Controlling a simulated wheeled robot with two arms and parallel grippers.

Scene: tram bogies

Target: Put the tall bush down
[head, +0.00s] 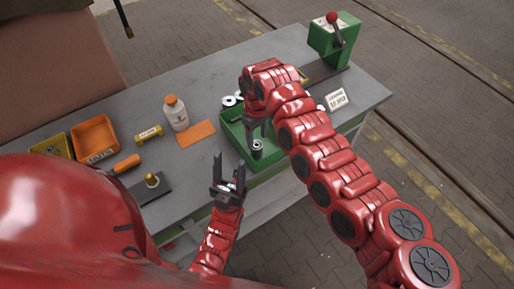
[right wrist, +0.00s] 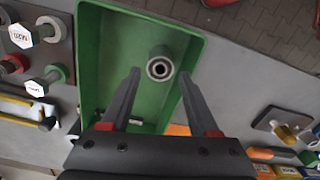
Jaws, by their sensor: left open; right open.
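The tall bush (head: 257,146), a grey metal ring-ended cylinder, stands in the green tray (head: 232,134). The right wrist view shows the bush (right wrist: 159,66) end-on, with its dark bore, on the floor of the green tray (right wrist: 89,60). My right gripper (head: 259,127) is over the tray beside the bush; my arm partly hides it. In the right wrist view its fingers (right wrist: 160,76) are apart, and the bush shows between and just beyond their tips. My left gripper (head: 229,166) is open and empty in front of the table's near edge, left of the tray.
An orange bin (head: 95,137), a white bottle (head: 176,113), an orange mat (head: 196,133) and a dark plate with a brass pin (head: 152,181) are on the left. A green press (head: 332,40) stands at the far right.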

